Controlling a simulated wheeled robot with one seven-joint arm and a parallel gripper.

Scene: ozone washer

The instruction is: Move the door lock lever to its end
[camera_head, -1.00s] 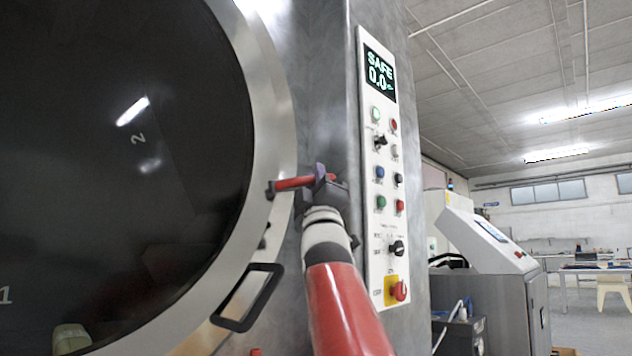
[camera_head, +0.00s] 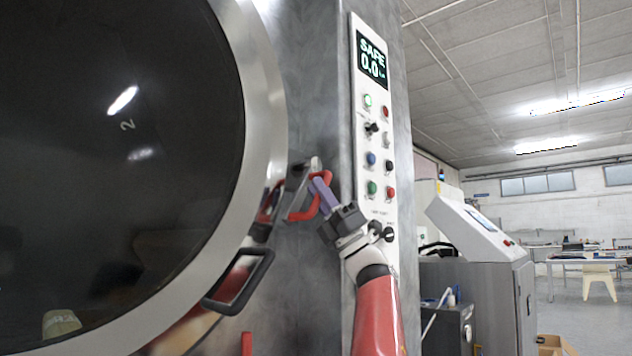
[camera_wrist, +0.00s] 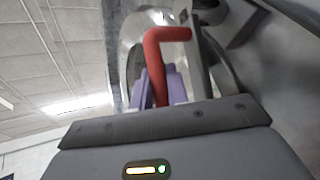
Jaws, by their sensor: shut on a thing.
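The red door lock lever (camera_head: 297,214) sits on the machine front, between the round door's rim and the control panel. It is a bent bar that now angles down from its mount (camera_head: 300,168). My gripper (camera_head: 318,190) comes from the lower right, and its purple fingers are shut on the lever. In the wrist view the lever (camera_wrist: 152,45) rises between the purple fingers (camera_wrist: 160,88) and bends right at its top. The fingers hide part of the bar.
The large round door (camera_head: 262,110) with a black loop handle (camera_head: 240,280) is at left. The control panel (camera_head: 355,130), with buttons and knobs, stands close right of the lever; my wrist overlaps its lower part. A console (camera_head: 470,230) stands further right.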

